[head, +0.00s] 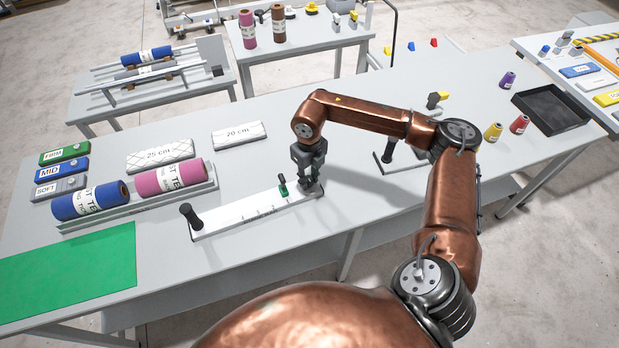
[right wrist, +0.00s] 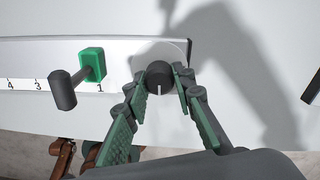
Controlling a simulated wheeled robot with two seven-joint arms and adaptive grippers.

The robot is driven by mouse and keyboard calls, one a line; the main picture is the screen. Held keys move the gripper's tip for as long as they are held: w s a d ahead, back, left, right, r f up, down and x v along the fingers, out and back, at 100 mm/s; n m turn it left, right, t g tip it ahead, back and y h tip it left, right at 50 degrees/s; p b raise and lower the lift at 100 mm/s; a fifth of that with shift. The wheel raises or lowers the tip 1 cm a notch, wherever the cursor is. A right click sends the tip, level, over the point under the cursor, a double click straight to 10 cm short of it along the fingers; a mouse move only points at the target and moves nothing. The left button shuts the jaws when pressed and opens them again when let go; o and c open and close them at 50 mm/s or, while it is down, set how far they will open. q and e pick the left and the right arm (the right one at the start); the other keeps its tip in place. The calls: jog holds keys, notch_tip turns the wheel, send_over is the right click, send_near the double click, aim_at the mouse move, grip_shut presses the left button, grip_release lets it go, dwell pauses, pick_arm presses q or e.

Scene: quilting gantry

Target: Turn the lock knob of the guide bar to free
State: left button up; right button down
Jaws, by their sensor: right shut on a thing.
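The guide bar (head: 245,214) is a long white bar with a number scale, lying on the near part of the table; its right end also shows in the right wrist view (right wrist: 30,62). A green slider (head: 283,189) with a dark handle sits on it, by the 1 mark in the right wrist view (right wrist: 92,64). The round black lock knob (right wrist: 160,74) is at the bar's right end, its white line pointing down in that view. My right gripper (head: 308,184) points down over that end, its fingers (right wrist: 160,84) shut on the knob's sides. My left gripper is out of view.
A black post (head: 191,216) stands at the bar's left end. Blue and pink rolls (head: 170,178) lie in a rack behind it. A green mat (head: 68,270) lies at left. Another black-handled piece (head: 388,153) stands to the right of my gripper.

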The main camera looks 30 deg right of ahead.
aim_at(309, 179)
jog(key=shift+m, duration=0.3)
jog(key=c, duration=1.6)
grip_release()
notch_tip(309, 179, up, 12)
